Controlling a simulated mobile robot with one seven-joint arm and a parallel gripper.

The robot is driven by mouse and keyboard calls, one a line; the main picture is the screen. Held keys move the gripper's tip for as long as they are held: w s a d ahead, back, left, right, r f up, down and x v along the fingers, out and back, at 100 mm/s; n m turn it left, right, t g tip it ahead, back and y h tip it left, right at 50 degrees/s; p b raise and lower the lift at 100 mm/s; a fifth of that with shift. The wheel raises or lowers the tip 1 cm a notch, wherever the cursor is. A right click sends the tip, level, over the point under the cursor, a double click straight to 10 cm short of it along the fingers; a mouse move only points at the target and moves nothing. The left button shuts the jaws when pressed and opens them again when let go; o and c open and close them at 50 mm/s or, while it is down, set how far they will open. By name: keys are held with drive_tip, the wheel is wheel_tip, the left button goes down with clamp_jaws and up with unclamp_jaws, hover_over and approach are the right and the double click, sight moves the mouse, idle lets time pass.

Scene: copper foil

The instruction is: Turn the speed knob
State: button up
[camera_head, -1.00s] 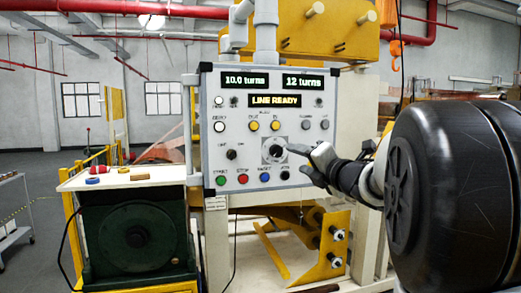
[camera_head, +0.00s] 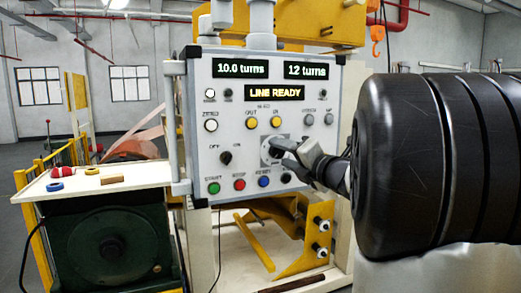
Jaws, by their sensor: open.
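The control panel (camera_head: 232,128) is a light grey box with displays reading "10.0 turns", "12 turns" and "LINE READY". A dark round knob with a pale dial plate (camera_head: 265,155), which looks like the speed knob, sits right of centre on the panel. Its label is too small to read. My gripper (camera_head: 281,150) reaches in from the right with its fingertips at this knob, covering part of it. The jaws are open. I cannot tell whether the fingers are around the knob, touching it, or just in front of it.
Green, red and blue buttons (camera_head: 264,181) line the panel's bottom, close below my gripper. A smaller black knob (camera_head: 226,158) is to the left. A white-topped table (camera_head: 130,175) with small coloured items stands left of the panel. A yellow bracket (camera_head: 312,250) is below.

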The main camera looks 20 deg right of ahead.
drive_tip(key=shift+w, duration=0.15)
drive_tip(key=c, duration=1)
drive_tip(key=shift+c, duration=0.2)
